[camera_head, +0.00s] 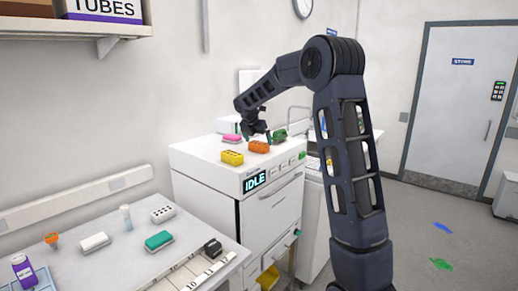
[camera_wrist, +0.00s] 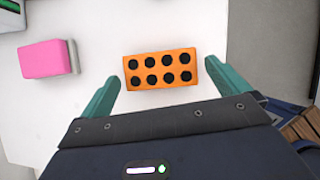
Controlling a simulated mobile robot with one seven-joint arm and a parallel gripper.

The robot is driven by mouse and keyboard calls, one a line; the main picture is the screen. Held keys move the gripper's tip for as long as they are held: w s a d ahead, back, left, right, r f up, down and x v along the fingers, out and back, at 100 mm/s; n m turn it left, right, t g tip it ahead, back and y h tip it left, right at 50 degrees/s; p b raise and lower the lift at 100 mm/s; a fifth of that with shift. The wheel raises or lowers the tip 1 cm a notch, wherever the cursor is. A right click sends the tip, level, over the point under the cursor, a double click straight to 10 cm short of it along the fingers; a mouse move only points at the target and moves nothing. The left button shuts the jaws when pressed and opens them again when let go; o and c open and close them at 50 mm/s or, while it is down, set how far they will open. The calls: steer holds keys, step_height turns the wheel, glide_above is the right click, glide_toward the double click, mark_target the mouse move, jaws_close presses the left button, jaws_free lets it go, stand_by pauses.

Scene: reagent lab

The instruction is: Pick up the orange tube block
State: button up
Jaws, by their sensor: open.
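The orange tube block (camera_head: 259,147) lies on top of the white cabinet with the IDLE display. In the wrist view the orange tube block (camera_wrist: 160,82) shows two rows of dark round holes in its top. My gripper (camera_wrist: 160,82) is open, with one green finger off each end of the block. The fingers appear apart from the block, and I cannot tell how high they are above it. In the head view my gripper (camera_head: 255,137) is small, just behind and above the block.
On the same cabinet top are a yellow block (camera_head: 232,158), a pink block (camera_head: 231,139) and a green item (camera_head: 280,135). The bench at lower left holds a teal block (camera_head: 159,240), a white block (camera_head: 163,214) and a black block (camera_head: 213,248). The cabinet's front edge is close by.

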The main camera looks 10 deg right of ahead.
mark_target(259, 143)
steer(key=x, duration=0.3)
steer(key=shift+f, duration=0.25)
steer(key=shift+c, duration=0.4)
steer(key=c, duration=0.7)
steer(key=shift+c, duration=0.2)
steer(key=shift+r, duration=0.1)
